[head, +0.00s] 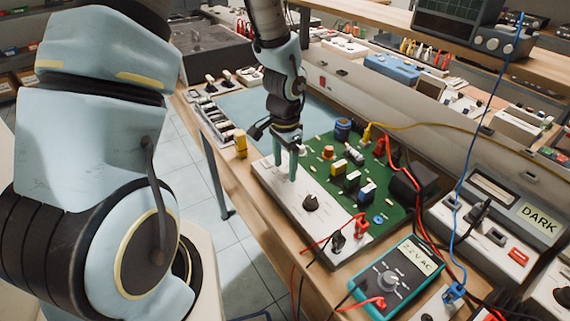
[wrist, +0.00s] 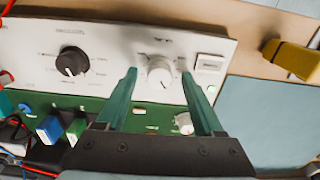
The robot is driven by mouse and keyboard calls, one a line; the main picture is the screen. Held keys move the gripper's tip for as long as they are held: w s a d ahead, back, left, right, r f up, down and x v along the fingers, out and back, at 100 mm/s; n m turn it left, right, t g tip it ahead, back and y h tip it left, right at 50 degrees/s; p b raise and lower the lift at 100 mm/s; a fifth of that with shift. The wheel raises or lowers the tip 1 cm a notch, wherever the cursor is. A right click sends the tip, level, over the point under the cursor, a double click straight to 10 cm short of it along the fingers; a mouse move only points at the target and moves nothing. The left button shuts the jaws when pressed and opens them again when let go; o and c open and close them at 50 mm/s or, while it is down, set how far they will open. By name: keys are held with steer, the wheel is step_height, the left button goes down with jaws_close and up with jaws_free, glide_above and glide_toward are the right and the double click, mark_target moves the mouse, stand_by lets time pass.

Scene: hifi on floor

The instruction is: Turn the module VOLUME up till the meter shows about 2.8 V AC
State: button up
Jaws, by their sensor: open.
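The module has a white front panel (head: 275,197) joined to a green circuit board (head: 318,152). My gripper (head: 285,171) is open, its green fingers pointing down at the panel's far end. In the wrist view, a light knob (wrist: 160,72) sits between the open fingertips (wrist: 159,74); I cannot tell whether they touch it. A black knob (head: 311,203) with a white pointer line stands on the panel, also in the wrist view (wrist: 72,61). The labels are too blurred to tell which knob is VOLUME. The teal meter (head: 388,277) seems to read 2.2 V AC.
Red and black leads plug into the panel's near end. A yellow cable (head: 430,125) and a blue cable (head: 475,150) cross the right side. A yellow object (head: 240,144) stands beyond the panel. A blue-grey mat (head: 240,110) has bare room.

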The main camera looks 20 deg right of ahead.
mark_target(285, 169)
steer(key=shift+r, duration=0.1)
step_height(285, 169, up, 11)
steer(key=b, duration=0.1)
steer(key=shift+f, duration=0.2)
steer(key=a+r+n+t, duration=0.1)
steer(key=a+r+n, duration=0.2)
steer(key=a+n, duration=1)
steer(key=a, duration=1)
steer(key=shift+s+r+n+t, duration=0.15)
steer(key=shift+s+n+t, duration=0.15)
steer(key=shift+s, duration=0.05)
stand_by(1.3)
